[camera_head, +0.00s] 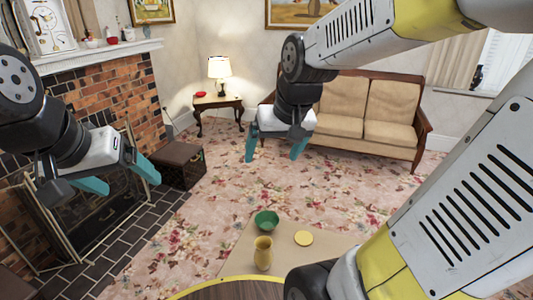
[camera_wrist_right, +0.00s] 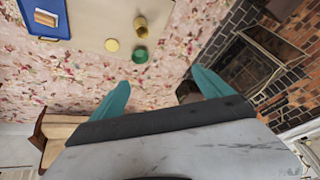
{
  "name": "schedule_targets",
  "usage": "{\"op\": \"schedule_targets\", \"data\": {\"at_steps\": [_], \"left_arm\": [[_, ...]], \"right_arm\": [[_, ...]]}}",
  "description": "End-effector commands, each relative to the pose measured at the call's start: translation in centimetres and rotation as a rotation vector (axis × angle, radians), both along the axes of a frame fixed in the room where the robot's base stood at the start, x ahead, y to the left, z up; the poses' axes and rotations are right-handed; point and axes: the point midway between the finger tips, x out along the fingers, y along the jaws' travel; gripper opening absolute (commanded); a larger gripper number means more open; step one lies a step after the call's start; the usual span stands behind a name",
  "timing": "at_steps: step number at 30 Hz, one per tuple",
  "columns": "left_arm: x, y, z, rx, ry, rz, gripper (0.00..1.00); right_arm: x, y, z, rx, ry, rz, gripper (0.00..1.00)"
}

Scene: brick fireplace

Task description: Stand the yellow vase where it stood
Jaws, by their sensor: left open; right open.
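The yellow vase (camera_head: 263,253) stands upright on a cream table (camera_head: 233,258), close to my base, and no gripper touches it. It also shows in the right wrist view (camera_wrist_right: 140,24), near the top. A green bowl (camera_head: 267,221) is just behind it, and a flat yellow disc (camera_head: 303,238) lies to its right. My right gripper (camera_head: 275,148) is open and empty, raised in the air and pointing down, beyond the table in the picture. My left gripper (camera_head: 120,177) is open and empty in front of the fireplace, far left of the vase.
A brick fireplace (camera_head: 105,85) with a metal screen is at the left. A sofa (camera_head: 365,105) and a side table (camera_head: 218,104) with a lamp stand at the back. A blue-framed tray (camera_wrist_right: 40,14) is on the cream table. The flowered carpet between is clear.

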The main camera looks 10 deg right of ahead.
Motion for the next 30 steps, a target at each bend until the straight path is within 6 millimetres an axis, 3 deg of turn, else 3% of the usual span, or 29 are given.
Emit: {"op": "schedule_targets", "data": {"at_steps": [3, 9, 30], "left_arm": [[0.0, 0.0, 0.0, 0.000, 0.000, 0.000, 0.83], [0.0, 0.0, 0.0, 0.000, 0.000, 0.000, 0.83], [0.0, 0.0, 0.0, 0.000, 0.000, 0.000, 0.83]], "right_arm": [[-3.9, 0.4, 2.0, 0.024, -0.066, 0.020, 0.90], [-7.6, 1.0, 3.0, 0.046, -0.117, 0.044, 0.90], [-8.2, 1.1, 3.1, 0.049, -0.125, 0.049, 0.90]]}}
